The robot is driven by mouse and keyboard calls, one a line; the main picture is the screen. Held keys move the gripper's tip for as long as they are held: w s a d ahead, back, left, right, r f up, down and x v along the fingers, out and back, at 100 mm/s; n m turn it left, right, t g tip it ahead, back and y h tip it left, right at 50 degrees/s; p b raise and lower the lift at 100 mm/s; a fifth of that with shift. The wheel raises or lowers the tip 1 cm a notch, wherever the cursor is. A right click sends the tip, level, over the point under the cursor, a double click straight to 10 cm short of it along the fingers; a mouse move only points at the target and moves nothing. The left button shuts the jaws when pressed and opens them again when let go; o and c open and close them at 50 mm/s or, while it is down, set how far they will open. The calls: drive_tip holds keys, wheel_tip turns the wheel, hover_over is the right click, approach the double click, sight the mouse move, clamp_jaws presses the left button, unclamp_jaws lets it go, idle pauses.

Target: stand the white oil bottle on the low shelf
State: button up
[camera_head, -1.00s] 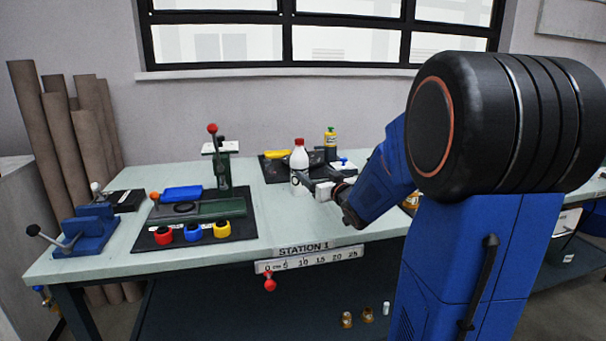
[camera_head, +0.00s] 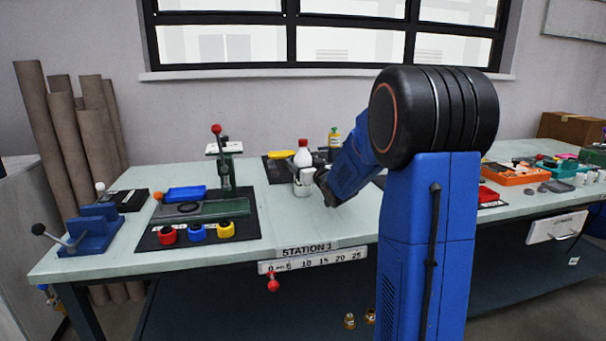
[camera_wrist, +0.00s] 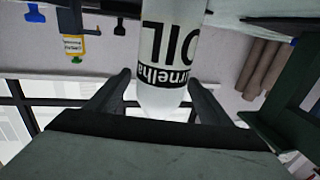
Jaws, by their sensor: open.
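The white oil bottle (camera_head: 302,157) with its red cap stands upright on the bench top toward the back. In the wrist view the bottle (camera_wrist: 170,50) appears upside down with its "OIL" label facing me. My gripper (camera_head: 306,178) is at the bottle's lower part. In the wrist view the open gripper (camera_wrist: 160,82) has one finger on each side of the bottle; I cannot tell whether either touches it. The low shelf (camera_head: 210,310) is the dark surface under the bench, partly hidden by my arm.
A green press (camera_head: 224,172) stands to the left, with red, blue and yellow caps (camera_head: 197,232) in front. Brass fittings (camera_head: 349,321) lie on the low shelf. The bench's front middle is clear.

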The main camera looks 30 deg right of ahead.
drive_tip(key=w, duration=0.4)
drive_tip(key=shift+d, duration=0.1)
drive_tip(key=shift+s, duration=0.1)
drive_tip(key=shift+c, duration=0.3)
